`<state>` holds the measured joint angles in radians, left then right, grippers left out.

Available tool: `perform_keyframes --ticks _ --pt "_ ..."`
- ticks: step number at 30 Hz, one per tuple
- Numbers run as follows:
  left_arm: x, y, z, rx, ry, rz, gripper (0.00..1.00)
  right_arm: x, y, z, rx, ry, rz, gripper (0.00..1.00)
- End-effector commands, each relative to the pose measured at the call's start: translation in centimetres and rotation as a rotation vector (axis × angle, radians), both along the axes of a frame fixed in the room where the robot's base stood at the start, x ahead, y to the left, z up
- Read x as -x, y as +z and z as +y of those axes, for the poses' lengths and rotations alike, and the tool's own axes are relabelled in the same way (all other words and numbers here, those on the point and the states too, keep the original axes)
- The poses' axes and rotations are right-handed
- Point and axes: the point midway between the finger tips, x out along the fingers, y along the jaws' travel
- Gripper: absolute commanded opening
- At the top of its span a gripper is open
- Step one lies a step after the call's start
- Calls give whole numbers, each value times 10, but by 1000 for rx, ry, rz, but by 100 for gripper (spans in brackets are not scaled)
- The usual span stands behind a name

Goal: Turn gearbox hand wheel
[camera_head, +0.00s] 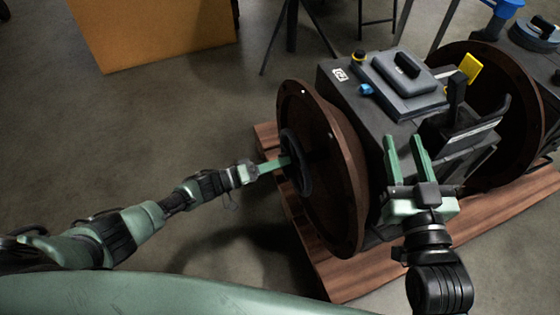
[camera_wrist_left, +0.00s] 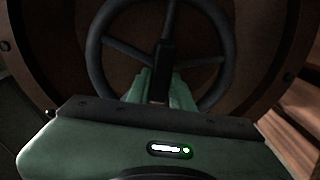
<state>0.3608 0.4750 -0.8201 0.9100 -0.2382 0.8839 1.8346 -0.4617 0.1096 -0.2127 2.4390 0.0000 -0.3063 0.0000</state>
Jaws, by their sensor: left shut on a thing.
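The gearbox hand wheel (camera_head: 296,162) is a dark ring with spokes, mounted on the brown round flange (camera_head: 330,185) of the gearbox. My left gripper (camera_head: 285,161) reaches it from the left and is shut on it. In the left wrist view the hand wheel (camera_wrist_left: 104,50) fills the upper middle. There the green fingers of my left gripper (camera_wrist_left: 160,88) close around a dark part that stands out from the wheel, and they hide its lower rim. My right gripper (camera_head: 407,158) is open and empty, in front of the gearbox's dark grey housing (camera_head: 345,92).
The gearbox stands on a wooden pallet (camera_head: 345,283). On its top are a grey cover (camera_head: 405,85), a blue fitting (camera_head: 366,89) and a yellow part (camera_head: 470,67). A second brown flange (camera_head: 510,85) is at the right. An orange-brown panel (camera_head: 150,32) stands behind. The floor at left is clear.

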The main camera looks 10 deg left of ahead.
Motion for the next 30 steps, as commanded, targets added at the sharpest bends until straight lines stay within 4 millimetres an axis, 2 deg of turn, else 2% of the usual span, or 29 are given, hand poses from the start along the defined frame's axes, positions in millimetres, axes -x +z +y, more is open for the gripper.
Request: perform_keyframes --ticks 18,19,21,30 --pt "0 -2 1 23 1 40 0 0 -6 -1 9 -2 33 36" --pt "0 -2 1 23 1 40 24 0 -6 -1 9 -2 32 36" --pt "0 -2 1 23 1 40 44 0 -6 -1 9 -2 32 36" --pt "0 -1 0 24 0 38 44 0 -7 -1 9 -2 34 36"
